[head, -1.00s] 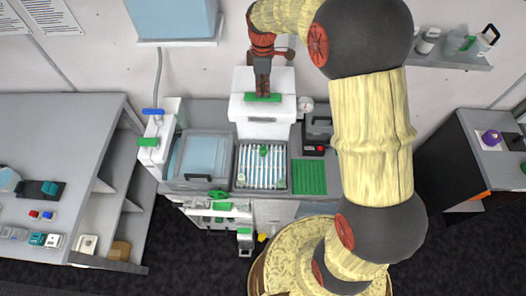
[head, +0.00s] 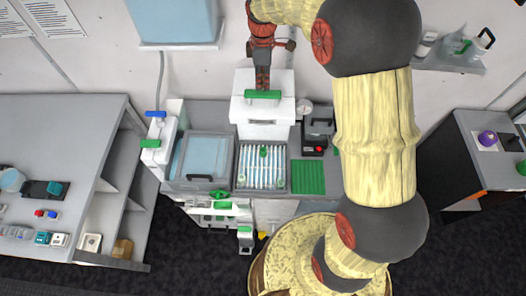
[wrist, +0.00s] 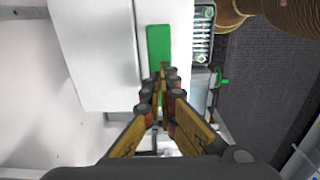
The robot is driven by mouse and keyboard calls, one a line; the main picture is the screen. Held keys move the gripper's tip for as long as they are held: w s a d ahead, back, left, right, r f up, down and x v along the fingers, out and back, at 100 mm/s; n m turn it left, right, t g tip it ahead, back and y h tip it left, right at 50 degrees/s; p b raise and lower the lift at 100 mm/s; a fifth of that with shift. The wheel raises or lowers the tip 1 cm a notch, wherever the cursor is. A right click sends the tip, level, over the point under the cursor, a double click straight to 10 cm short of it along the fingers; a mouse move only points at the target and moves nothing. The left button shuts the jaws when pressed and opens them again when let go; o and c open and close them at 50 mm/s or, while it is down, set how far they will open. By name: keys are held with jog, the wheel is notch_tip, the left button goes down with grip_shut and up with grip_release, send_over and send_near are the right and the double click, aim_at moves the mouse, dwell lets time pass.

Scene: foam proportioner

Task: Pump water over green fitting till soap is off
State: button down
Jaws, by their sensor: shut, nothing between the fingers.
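My gripper (head: 262,88) is shut and empty, pointing down at the green bar (head: 262,95) on top of the white dispenser housing (head: 250,112). In the wrist view my gripper (wrist: 163,72) has its fingertips together over the green bar (wrist: 158,45); I cannot tell whether they touch it. The green fitting (head: 263,151) sits on the white slatted rack in the grey tray (head: 261,189), below the housing. No water or soap can be made out on it.
A lidded clear basin (head: 203,158) stands left of the tray. A green ribbed mat (head: 308,177) lies to its right. A pressure gauge (head: 304,107) and a dark box (head: 318,137) with a red button stand behind the mat. A blue-handled tap (head: 155,114) is at the left.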

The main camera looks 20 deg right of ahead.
dwell(0.6)
notch_tip(320, 180, up, 6)
jog(key=p, duration=0.3)
dwell(0.3)
dwell(0.4)
jog(key=s+f+m+t+b, duration=0.2)
jog(key=s+f+m+b, duration=0.5)
jog(key=s+b, duration=0.8)
jog(key=s+f+m+t+b, duration=0.3)
jog(key=s+f+m+b, duration=0.4)
jog(key=s+f+b, duration=0.4)
jog(key=s+b, duration=0.4)
jog(key=shift+s+d+t, duration=0.15)
jog(key=shift+s+t, duration=0.05)
jog(key=shift+t, duration=0.1)
